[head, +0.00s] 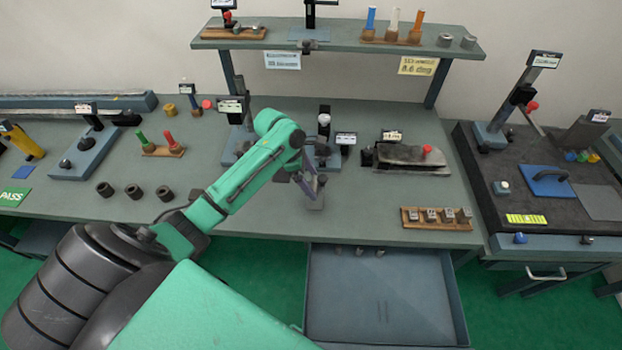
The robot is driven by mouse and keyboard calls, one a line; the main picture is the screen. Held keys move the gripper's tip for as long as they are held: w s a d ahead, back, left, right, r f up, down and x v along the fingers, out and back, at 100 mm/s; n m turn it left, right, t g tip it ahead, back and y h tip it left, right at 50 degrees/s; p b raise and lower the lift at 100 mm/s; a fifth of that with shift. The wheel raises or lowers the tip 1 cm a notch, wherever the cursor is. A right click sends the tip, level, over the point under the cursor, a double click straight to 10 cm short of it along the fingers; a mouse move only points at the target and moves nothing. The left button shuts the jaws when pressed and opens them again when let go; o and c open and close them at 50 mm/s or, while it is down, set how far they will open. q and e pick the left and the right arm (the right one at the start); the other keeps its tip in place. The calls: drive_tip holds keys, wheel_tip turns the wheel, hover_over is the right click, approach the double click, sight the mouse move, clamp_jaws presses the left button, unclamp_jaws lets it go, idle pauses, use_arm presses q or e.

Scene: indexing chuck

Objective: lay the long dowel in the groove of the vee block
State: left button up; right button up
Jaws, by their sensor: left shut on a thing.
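My left gripper (314,187) is over the middle of the bench, close to its front edge, at the end of my green arm. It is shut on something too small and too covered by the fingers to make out. I cannot pick out the long dowel or the vee block's groove with certainty. My right gripper is not in view.
An open drawer (385,300) sticks out below the front edge, with several small pieces at its back. A wooden rack (437,219) of grey blocks and a grey device (412,157) with a red knob stand right. Three dark rings (134,191) lie left. A shelf (345,36) spans the back.

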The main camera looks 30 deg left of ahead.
use_arm(q)
drive_tip(key=o, duration=1.1)
drive_tip(key=b+v, duration=0.2)
drive_tip(key=v, duration=1.2)
drive_tip(key=shift+a+r, duration=0.1)
drive_tip(key=shift+r, duration=0.1)
